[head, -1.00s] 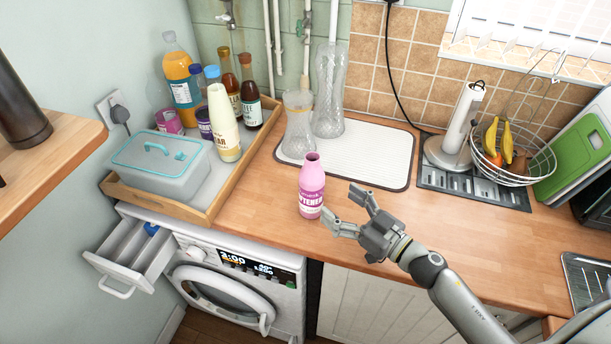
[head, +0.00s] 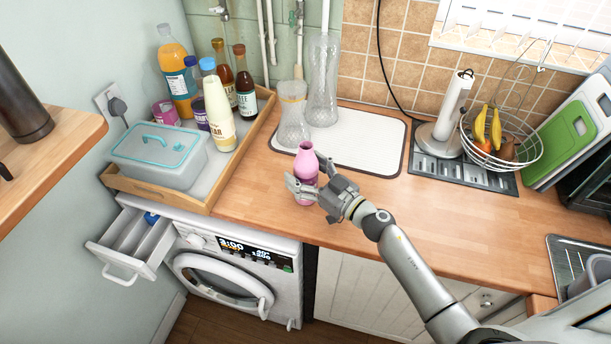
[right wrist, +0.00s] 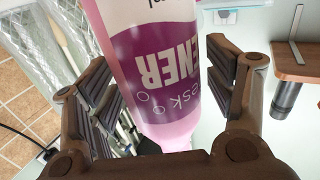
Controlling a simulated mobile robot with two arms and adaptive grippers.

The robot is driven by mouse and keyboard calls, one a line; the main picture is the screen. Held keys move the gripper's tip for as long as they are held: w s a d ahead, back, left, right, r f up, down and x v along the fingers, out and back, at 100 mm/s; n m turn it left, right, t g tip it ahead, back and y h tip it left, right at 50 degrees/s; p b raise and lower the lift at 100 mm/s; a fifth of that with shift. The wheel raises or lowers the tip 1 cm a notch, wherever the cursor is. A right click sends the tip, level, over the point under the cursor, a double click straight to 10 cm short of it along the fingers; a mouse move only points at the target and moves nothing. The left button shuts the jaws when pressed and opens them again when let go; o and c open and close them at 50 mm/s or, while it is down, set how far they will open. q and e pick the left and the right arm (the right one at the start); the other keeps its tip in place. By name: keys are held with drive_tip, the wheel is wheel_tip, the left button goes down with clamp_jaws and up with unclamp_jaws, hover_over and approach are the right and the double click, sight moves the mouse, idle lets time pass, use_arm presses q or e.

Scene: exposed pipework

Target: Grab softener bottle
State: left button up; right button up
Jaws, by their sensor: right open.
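The pink softener bottle (head: 306,164) with a purple label stands upright on the wooden counter, in front of the white drying mat. My right gripper (head: 305,183) is open, with its fingers on either side of the bottle. In the right wrist view, the bottle (right wrist: 158,70) shows upside down between the two open fingers of the gripper (right wrist: 165,100). Gaps show between the fingers and the bottle there. In the head view the fingers hide part of its label. My left gripper is not in view.
A wooden tray (head: 170,192) with several bottles and a grey lidded box stands to the left. Glass vases (head: 323,80) stand behind the bottle on the drying mat (head: 365,143). The washing machine's detergent drawer (head: 128,245) is open below. The counter right of my gripper is clear.

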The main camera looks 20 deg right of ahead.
drive_tip(key=shift+s+d+r, duration=0.1)
drive_tip(key=shift+s, duration=0.05)
drive_tip(key=c, duration=1.3)
drive_tip(key=shift+c, duration=0.2)
drive_tip(key=shift+r, duration=0.15)
